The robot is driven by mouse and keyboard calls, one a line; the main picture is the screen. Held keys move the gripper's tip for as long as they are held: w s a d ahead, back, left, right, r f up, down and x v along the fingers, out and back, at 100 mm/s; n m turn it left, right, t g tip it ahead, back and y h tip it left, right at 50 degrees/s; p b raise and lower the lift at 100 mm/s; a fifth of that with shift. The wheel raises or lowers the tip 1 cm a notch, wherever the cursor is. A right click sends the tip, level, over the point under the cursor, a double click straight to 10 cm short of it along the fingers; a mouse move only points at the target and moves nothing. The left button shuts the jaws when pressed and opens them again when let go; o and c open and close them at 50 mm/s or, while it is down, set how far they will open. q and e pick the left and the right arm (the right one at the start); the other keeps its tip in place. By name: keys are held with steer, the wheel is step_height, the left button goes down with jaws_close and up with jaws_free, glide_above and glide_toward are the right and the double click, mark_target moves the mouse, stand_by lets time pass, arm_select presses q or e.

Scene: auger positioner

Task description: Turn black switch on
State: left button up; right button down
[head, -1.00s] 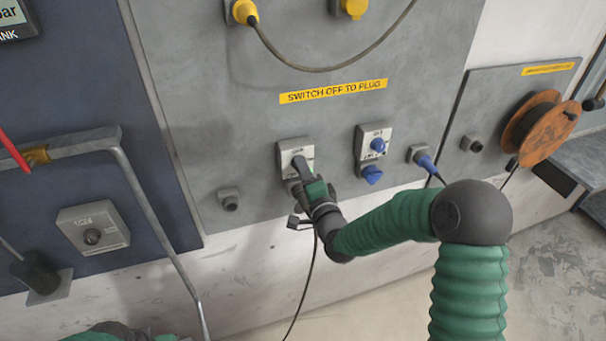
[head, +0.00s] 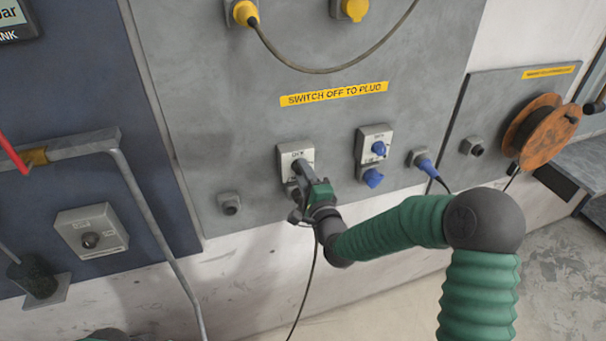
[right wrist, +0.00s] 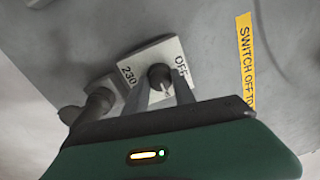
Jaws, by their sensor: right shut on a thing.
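The black switch (right wrist: 160,76) is a round knob on a pale square plate (right wrist: 183,68), marked "OFF" and "230" in the right wrist view. In the head view the plate (head: 284,158) is on the grey panel, and the gripper covers most of the knob. My right gripper (right wrist: 162,88) is shut on the black switch, one finger on each side of it. The gripper also shows in the head view (head: 300,168). A dark plug (right wrist: 97,103) with a cable sits in a socket beside the switch plate. My left gripper is not in view.
A similar plate with a blue switch (head: 378,149) and a blue socket cover (head: 372,178) is to the right. A blue plug (head: 427,167) is further right. A yellow "SWITCH OFF TO PLUG" label (head: 334,94) is above. A cable hangs below my right gripper.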

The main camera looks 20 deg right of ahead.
steer(key=c, duration=1.4)
jaws_free()
steer(key=shift+c, duration=0.2)
steer(key=o, duration=0.4)
steer(key=shift+w+d+f, duration=0.1)
steer(key=shift+w+f, duration=0.05)
steer(key=shift+w, duration=0.05)
steer(key=shift+s, duration=0.1)
steer(key=s+p, duration=0.3)
steer(key=s, duration=0.2)
steer(key=s+p, duration=0.4)
steer(key=s, duration=0.2)
steer(key=s+p, duration=0.3)
steer(key=s, duration=0.2)
steer(key=shift+s+d+f+p, duration=0.3)
steer(key=shift+s+p, duration=0.1)
